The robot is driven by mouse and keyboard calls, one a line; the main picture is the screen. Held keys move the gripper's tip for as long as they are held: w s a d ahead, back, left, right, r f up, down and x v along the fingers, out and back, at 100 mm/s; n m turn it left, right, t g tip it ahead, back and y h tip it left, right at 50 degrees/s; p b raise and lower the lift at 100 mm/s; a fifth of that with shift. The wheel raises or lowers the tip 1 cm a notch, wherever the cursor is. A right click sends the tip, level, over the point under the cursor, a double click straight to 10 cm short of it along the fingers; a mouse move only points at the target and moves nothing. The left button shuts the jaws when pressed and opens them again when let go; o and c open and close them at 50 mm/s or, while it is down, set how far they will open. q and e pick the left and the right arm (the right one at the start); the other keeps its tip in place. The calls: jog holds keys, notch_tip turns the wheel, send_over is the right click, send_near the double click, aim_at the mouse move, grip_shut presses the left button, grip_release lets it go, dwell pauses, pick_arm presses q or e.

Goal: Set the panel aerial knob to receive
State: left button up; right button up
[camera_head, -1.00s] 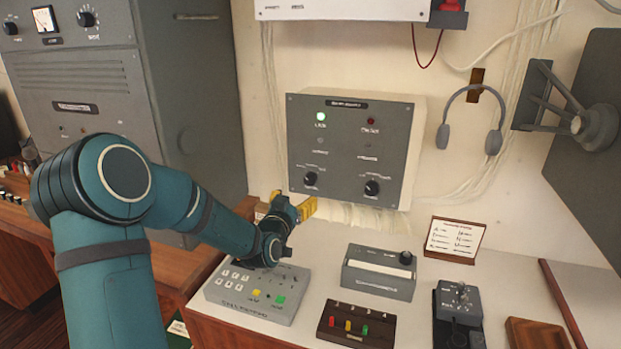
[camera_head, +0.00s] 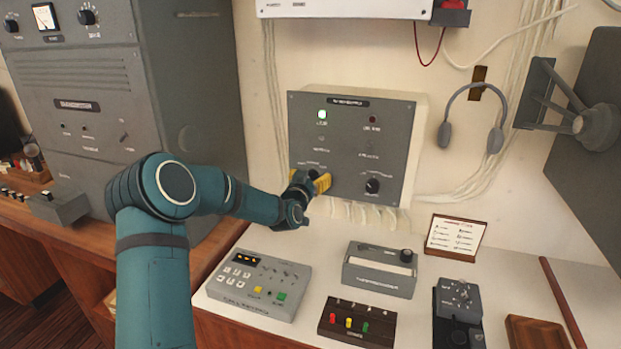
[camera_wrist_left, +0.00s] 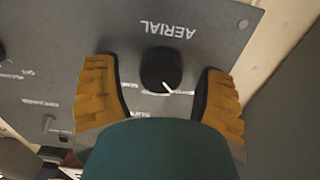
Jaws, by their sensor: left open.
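The grey wall panel (camera_head: 352,150) hangs above the counter, with two black knobs low on its face. My left gripper (camera_head: 322,183), with yellow fingers, is at the panel's lower left and mostly hides the left knob. In the left wrist view, the black aerial knob (camera_wrist_left: 160,70) sits between the two open fingers (camera_wrist_left: 163,95), with a gap on each side. Its white pointer line points to the lower right of that picture. The "AERIAL" label appears upside down. The position labels are too blurred or covered to read. My right gripper is not in view.
The panel's other knob (camera_head: 372,186) is right of the gripper; a green lamp (camera_head: 322,114) is lit above. On the counter below stand a grey keypad box (camera_head: 258,285), a grey box with a knob (camera_head: 380,270) and a switch block (camera_head: 356,323). Headphones (camera_head: 470,110) hang at the right.

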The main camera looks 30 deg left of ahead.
pick_arm(q)
jog(key=c, duration=1.2)
jog(key=m+b, duration=0.4)
jog(key=b, duration=0.2)
jog(key=shift+d+f+m, duration=0.1)
jog(key=shift+d+m, duration=0.05)
jog(key=shift+m, duration=0.15)
jog(key=m+b, duration=0.2)
jog(key=shift+m+b, duration=0.9)
jog(key=shift+m, duration=0.2)
jog(key=shift+r, duration=0.2)
